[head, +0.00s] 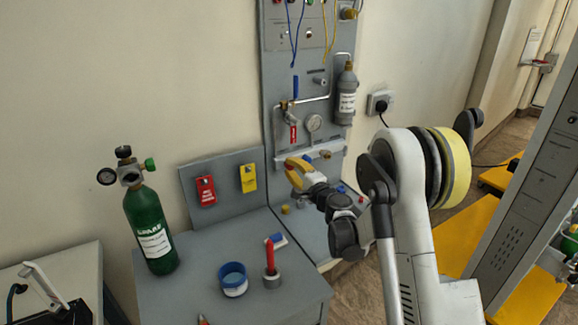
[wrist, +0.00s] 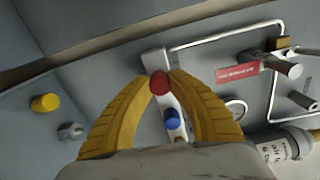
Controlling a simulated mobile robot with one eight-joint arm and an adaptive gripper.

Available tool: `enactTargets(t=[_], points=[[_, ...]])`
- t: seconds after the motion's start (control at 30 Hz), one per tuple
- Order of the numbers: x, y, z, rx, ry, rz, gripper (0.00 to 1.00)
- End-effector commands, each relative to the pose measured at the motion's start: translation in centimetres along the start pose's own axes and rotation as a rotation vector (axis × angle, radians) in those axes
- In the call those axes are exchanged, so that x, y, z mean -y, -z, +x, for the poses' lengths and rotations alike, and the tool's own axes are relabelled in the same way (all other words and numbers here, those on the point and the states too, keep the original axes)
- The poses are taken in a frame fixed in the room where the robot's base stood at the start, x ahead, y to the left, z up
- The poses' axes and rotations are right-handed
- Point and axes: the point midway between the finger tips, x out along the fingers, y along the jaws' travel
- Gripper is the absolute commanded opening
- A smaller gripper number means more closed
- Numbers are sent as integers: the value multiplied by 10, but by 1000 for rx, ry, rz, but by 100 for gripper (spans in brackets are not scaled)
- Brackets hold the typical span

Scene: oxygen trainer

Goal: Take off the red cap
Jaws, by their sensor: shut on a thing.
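The red cap (wrist: 159,83) sits between the yellow fingertips of my gripper (wrist: 160,80) in the wrist view. The fingers are shut on it from both sides. It is in front of a light grey bar (wrist: 155,60) on the panel; I cannot tell whether it still touches the bar. A blue cap (wrist: 172,119) is just below it on the same bar. In the head view, my gripper (head: 298,164) is at the lower part of the grey panel (head: 284,130), and the red cap is hidden there.
A yellow cap (wrist: 45,102) and a grey fitting (wrist: 70,131) are on the surface at left. A gauge (head: 313,123), piping and a grey cylinder (head: 346,95) are close above my gripper. A green bottle (head: 150,225) and a blue-rimmed tub (head: 233,279) stand on the bench.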

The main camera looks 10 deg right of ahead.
Motion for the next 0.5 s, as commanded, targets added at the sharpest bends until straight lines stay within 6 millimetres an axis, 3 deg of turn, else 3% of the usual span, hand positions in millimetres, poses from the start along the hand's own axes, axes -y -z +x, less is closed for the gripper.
enactTargets(t=[0.27,0.5], points=[[0,0,0,0,0,-274,0],[0,0,0,0,0,-293,0]])
